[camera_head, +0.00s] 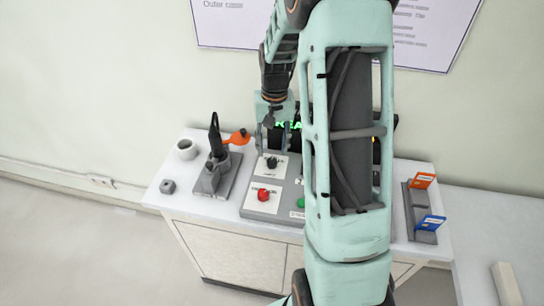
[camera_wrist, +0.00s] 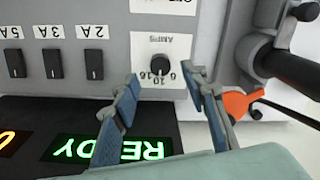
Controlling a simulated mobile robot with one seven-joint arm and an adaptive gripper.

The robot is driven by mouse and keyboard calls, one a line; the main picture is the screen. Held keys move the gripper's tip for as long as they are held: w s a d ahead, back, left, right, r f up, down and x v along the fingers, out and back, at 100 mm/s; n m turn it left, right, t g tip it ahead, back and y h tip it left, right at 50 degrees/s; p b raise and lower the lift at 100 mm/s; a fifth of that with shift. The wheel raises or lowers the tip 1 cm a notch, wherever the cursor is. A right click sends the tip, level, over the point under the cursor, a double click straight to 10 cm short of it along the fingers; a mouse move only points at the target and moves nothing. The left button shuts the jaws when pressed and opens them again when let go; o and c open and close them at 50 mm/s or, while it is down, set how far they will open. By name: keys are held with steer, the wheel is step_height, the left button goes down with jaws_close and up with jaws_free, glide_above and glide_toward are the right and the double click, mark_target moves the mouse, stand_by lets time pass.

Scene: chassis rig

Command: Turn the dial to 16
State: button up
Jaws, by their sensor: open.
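The dial (camera_wrist: 161,66) is a small black knob on a white plate marked AMPS, with 6, 10 and 16 printed upside down beside it in the wrist view. It also shows as a black knob (camera_head: 272,162) on the grey panel in the head view. Which number it points to is too small to tell. My gripper (camera_wrist: 162,75) is open, its two fingers spread to the left and right of the dial in the picture, with nothing between them in its grasp.
Black switches (camera_wrist: 53,64) marked 5A, 3A and 2A sit left of the dial. A green READY display (camera_wrist: 110,149) is below it. A red knob (camera_head: 263,195) is on the panel's front.

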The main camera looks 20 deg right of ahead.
mark_target(272, 161)
step_height(272, 161, down, 5)
steer(key=shift+f, duration=0.2)
jaws_close()
stand_by(0.4)
